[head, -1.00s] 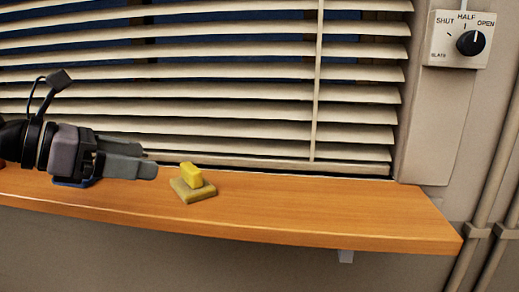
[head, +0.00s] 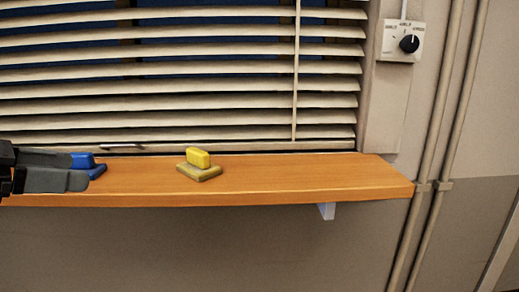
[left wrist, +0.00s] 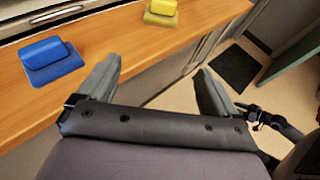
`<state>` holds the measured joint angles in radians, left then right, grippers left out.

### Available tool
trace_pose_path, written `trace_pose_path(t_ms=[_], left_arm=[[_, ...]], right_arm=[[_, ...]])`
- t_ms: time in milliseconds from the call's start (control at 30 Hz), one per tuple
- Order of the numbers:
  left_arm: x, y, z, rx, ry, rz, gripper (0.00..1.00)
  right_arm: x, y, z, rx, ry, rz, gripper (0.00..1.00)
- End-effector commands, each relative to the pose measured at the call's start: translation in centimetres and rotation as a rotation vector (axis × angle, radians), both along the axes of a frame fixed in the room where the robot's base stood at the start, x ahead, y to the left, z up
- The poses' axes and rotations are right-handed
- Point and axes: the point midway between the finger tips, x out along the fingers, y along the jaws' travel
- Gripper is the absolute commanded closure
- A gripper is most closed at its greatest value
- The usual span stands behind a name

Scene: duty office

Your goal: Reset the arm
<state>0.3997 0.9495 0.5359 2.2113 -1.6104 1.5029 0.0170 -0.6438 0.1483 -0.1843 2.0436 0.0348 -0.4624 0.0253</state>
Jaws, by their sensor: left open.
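My left gripper (head: 82,178) comes in at the left edge of the head view, in front of the wooden shelf. In the left wrist view its two fingers (left wrist: 158,88) are spread apart with nothing between them. A blue block on a blue base (head: 92,167) is on the shelf, partly hidden behind the gripper; it shows whole in the left wrist view (left wrist: 50,58). A yellow block on a dull yellow base (head: 198,160) stands on the shelf, apart from the gripper.
The wooden shelf (head: 300,178) runs below white window blinds (head: 200,103). A dial box (head: 402,42) is on the wall at the upper right. Vertical pipes (head: 437,150) stand right of the shelf. The shelf's right part is clear.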

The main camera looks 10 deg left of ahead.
Motion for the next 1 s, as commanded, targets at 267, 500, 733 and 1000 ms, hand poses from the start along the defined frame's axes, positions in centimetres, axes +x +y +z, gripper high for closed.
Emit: trace_pose_path(t_ms=[267, 500, 733, 1000], left_arm=[[0.8, -8.8, -4.7, -0.672, 0.15, -0.32, 0.07], [2.6, -9.8, -8.8, -1.464, 0.342, -0.256, 0.07], [4.5, -7.9, -20.5, -2.177, 0.584, 0.196, 0.07], [-1.6, -11.3, -39.5, -2.654, 0.918, 1.078, 0.07]], right_arm=[[0.1, 0.1, 0.0, 0.003, -0.001, -0.002, 0.57], [0.7, -0.2, 0.4, -0.005, -0.015, 0.0, 0.57], [0.6, -0.2, 0.3, -0.008, -0.015, 0.004, 0.57], [0.2, -0.2, 0.1, -0.007, -0.006, 0.005, 0.57]])
